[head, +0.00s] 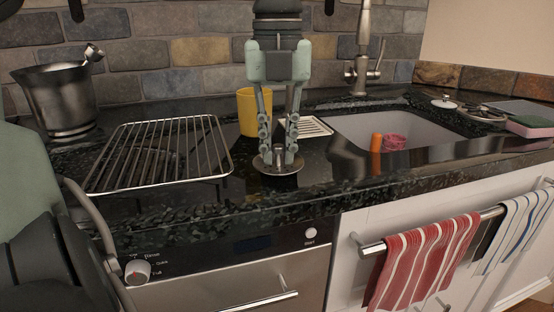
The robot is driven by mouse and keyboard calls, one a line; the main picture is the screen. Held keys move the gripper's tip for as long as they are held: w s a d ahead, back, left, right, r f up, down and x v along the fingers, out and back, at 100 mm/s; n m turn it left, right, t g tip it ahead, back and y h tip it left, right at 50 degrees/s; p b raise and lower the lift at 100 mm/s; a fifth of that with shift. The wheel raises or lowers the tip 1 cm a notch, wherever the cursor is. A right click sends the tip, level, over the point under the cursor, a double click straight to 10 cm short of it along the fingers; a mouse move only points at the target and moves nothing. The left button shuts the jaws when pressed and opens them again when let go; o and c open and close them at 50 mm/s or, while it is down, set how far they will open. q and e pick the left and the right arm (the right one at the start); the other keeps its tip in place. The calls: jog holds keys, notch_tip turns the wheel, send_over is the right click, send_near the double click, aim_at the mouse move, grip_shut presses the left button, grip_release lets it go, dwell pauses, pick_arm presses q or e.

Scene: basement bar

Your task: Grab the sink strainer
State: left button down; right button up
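The sink strainer (264,168) is a round, shiny metal disc on the dark counter, left of the sink. My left gripper (278,155) points straight down over it, with both fingertips at the middle of the disc. The disc looks level and at or very near the counter surface. My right gripper is not in view.
A wire rack (160,152) lies to the left and a metal bucket (58,98) stands behind it. A yellow cup (250,112) and a pale slotted tray (318,127) are just behind the gripper. The sink (345,127) with a faucet (363,60) is to the right.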

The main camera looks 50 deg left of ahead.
pick_arm(q)
jog(key=shift+s+f, duration=0.2)
jog(key=shift+f, duration=0.25)
